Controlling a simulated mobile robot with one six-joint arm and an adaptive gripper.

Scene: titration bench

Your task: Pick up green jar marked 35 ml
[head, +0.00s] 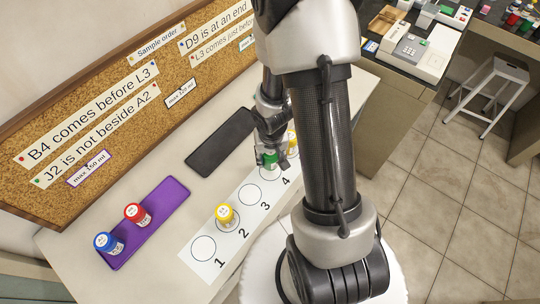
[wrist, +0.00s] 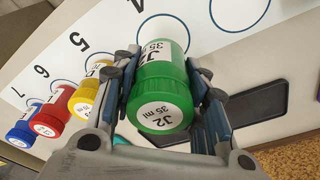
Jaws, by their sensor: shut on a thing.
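The green jar (wrist: 160,85) has a white label reading J2 and 35 ml. In the wrist view it sits between the two fingers of my gripper (wrist: 163,95), which is shut on it. In the head view the green jar (head: 270,160) is small below my gripper (head: 272,140), over the white numbered strip (head: 200,262) near the circle marked 4. Part of it is hidden by the fingers. I cannot tell whether it touches the strip or is slightly raised.
Yellow (wrist: 85,98), red (wrist: 53,117) and blue (wrist: 24,131) jars stand close beside it. A purple tray (head: 165,205) bears red (head: 137,214) and blue (head: 107,242) jars. The black tray (head: 222,142) is empty.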

